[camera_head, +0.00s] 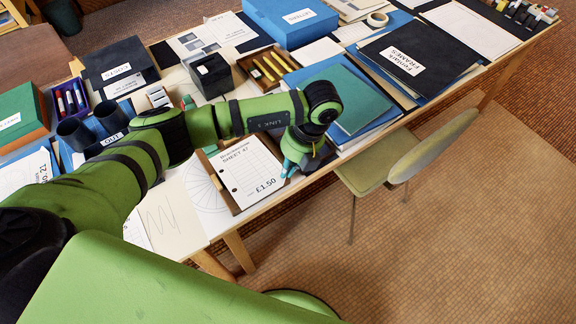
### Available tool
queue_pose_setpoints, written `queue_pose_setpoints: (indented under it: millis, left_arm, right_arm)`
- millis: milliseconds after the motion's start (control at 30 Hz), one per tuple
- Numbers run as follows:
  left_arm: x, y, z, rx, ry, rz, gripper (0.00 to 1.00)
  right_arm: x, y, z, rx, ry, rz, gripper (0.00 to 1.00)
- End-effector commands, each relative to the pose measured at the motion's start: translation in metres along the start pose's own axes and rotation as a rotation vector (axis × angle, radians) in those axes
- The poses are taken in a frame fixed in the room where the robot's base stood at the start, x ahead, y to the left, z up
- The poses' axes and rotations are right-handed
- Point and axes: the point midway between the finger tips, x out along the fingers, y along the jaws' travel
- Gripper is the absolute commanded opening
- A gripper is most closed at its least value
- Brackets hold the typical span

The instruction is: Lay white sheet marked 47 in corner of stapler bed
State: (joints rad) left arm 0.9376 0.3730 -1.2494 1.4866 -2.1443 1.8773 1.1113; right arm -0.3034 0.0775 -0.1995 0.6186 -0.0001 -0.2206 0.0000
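The white sheet marked 47 (247,172), printed "SHEET 47" and "£1.50" with two punched holes on its left, lies in a brown wooden bed (222,187) near the table's front edge. The bed's rim shows along the left and lower sides of the sheet. My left arm passes over the sheet's far edge and hides part of the bed. My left gripper (289,169) points down at the sheet's right edge, its teal tip close to or touching the paper. Its fingers are mostly hidden, so I cannot tell whether they grip. My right gripper is out of view.
A drawing with a wheel-like pattern (206,188) lies left of the bed. A green book on blue folders (352,100) is at right. A pencil tray (265,68) and dark box (210,75) stand behind. A green chair (385,172) stands by the front edge.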

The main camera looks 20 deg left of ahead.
Motion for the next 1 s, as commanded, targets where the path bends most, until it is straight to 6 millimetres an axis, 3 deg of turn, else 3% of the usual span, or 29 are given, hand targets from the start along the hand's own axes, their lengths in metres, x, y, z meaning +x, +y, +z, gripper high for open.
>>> queue_pose_setpoints:
  millis: [267, 367, 767, 1000]
  left_arm:
    - [0.001, 0.000, 0.001, 0.000, 0.000, 0.000, 0.00]
    - [0.001, 0.000, 0.001, 0.000, -0.001, 0.000, 0.33]
    - [-0.004, 0.000, 0.001, 0.000, -0.003, -0.001, 0.33]
    - [-0.045, -0.001, 0.002, 0.001, -0.006, -0.003, 0.33]
  right_arm:
    - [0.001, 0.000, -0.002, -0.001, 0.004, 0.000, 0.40]
    - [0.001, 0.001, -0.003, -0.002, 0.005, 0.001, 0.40]
    - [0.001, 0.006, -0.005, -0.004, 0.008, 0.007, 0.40]
    - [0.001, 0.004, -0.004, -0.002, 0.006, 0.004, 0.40]
